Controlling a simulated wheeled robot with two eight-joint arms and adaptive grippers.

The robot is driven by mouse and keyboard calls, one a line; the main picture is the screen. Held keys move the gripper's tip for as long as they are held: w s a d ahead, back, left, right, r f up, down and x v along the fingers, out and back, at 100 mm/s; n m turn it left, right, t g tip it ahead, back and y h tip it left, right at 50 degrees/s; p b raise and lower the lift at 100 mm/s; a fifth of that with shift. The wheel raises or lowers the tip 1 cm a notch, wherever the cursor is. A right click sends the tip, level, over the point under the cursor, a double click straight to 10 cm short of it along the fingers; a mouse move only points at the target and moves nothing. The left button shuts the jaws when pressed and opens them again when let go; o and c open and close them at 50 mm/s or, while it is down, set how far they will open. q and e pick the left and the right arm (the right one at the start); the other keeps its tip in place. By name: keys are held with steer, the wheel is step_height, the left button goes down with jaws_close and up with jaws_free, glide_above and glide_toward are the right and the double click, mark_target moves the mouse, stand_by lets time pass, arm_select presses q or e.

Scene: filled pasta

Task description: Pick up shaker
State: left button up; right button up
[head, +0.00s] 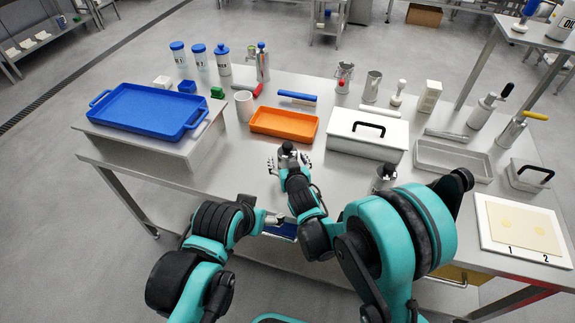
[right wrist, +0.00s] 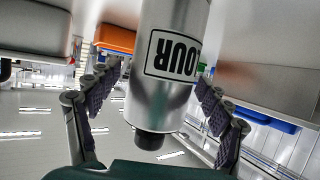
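In the right wrist view the shaker (right wrist: 168,80) fills the middle, with part of a "FLOUR"-like label upside down in the picture. My right gripper (head: 290,162) is open around it, one finger on each side. In the right wrist view the fingers (right wrist: 158,100) show beside the can, with no clear contact. My left gripper (head: 273,218) is low at the table's front edge; its fingers are too small to read.
An orange tray (head: 284,135) and a white lidded box (head: 345,145) stand just behind. A blue tray (head: 147,116) sits on a raised stand at left. A metal canister (head: 385,172) stands right of my right forearm. A white board (head: 522,246) lies at right.

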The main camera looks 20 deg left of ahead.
steer(key=c, duration=1.3)
